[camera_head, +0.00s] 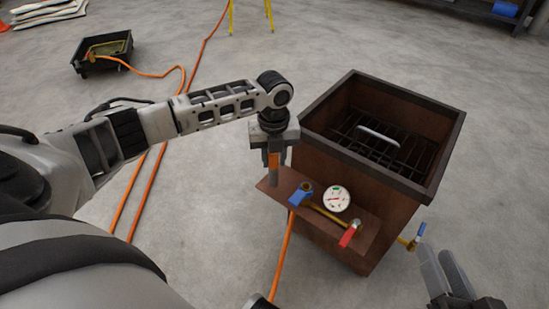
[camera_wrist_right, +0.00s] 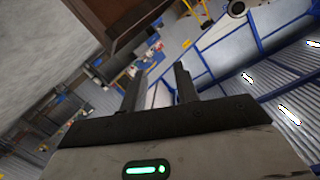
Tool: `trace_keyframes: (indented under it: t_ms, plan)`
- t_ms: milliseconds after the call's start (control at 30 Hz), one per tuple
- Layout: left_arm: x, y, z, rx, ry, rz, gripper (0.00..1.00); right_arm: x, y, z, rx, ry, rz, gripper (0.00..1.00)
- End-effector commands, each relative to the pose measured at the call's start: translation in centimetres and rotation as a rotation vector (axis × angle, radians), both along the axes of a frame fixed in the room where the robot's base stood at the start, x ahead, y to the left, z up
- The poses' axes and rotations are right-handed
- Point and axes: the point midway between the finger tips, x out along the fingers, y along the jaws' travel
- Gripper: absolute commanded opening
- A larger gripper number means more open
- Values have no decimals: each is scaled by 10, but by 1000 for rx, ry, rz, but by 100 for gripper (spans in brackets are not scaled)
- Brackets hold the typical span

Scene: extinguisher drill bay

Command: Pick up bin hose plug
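My left gripper (camera_head: 274,163) points down over the left end of the brown side plate on the fire bin (camera_head: 424,232). An orange piece with a grey lower end (camera_head: 273,179), perhaps the hose plug, stands between its fingers. I cannot tell whether the fingers press on it. An orange hose (camera_head: 284,255) runs down from the plate near the blue-handled valve (camera_head: 302,194). My right gripper (camera_head: 447,277) is open and empty at the lower right, beside the bin. Its spread fingers also show in the right wrist view (camera_wrist_right: 158,90), with nothing between them.
The plate also carries a round gauge (camera_head: 336,198) and a red-handled valve (camera_head: 350,233). A black tub (camera_head: 103,52) stands at the back left, with orange hose (camera_head: 183,100) along the floor. Much grey floor is clear.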

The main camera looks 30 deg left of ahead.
Motion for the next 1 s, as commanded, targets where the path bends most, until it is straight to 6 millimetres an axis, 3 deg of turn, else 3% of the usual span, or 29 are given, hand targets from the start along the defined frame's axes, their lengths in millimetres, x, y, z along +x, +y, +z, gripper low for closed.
trace_keyframes:
  t_ms: [333,367,600,1000]
  plan:
    - [0,2,3,4,0,4,4,0,0,1,-4,0,-1,31]
    - [0,2,5,4,0,4,0,0,0,2,-6,-1,-1,31]
    - [1,1,36,1,-3,4,0,2,-3,4,-58,2,-9,31]
    - [-11,-68,104,-3,0,-5,0,-5,-15,-14,-269,66,-12,31]
